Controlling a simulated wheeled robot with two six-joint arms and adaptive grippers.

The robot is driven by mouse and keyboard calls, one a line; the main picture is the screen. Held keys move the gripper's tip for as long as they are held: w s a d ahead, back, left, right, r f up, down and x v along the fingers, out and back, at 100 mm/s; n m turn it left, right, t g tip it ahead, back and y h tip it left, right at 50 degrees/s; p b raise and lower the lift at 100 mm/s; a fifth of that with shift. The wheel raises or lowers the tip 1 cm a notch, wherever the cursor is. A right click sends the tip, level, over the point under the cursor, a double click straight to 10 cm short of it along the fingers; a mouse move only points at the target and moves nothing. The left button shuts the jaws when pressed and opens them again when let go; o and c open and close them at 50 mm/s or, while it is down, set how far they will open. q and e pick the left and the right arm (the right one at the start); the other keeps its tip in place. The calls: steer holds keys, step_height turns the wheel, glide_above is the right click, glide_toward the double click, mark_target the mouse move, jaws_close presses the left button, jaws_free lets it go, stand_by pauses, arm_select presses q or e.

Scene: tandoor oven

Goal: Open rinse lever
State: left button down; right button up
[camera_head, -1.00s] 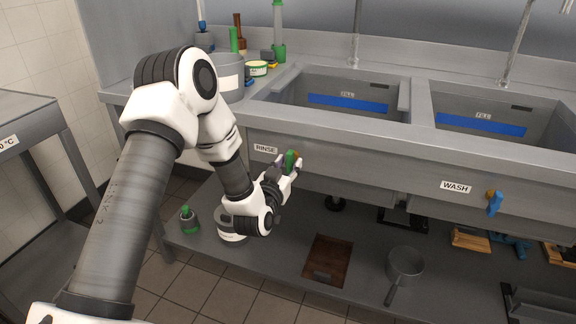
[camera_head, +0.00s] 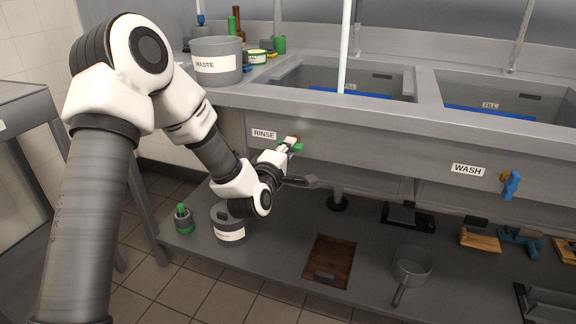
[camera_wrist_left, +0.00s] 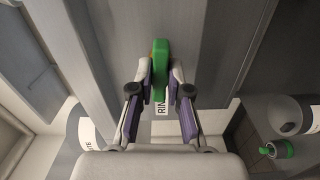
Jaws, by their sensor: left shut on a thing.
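The green rinse lever (camera_head: 298,147) is on the front panel of the sink unit, just right of the RINSE label (camera_head: 264,134). My left gripper (camera_head: 284,150) is at the lever and shut on it. In the left wrist view the green handle (camera_wrist_left: 160,58) sits between the two fingertips (camera_wrist_left: 161,76) and sticks out past them. In the head view the lever lies roughly sideways, and the gripper covers part of it. My right gripper is not in view.
A blue lever (camera_head: 511,186) is by the WASH label (camera_head: 467,169). A grey WASTE bin (camera_head: 217,68) stands on the counter's left end. The lower shelf holds a lidded pot (camera_head: 228,225), a brown tray (camera_head: 330,262) and a saucepan (camera_head: 411,268).

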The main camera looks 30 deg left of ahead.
arm_select(q)
steer(key=c, duration=1.2)
jaws_free()
steer(key=shift+p, duration=0.6)
steer(key=shift+o, duration=0.2)
steer(key=v, duration=0.7)
steer(key=shift+b, duration=0.4)
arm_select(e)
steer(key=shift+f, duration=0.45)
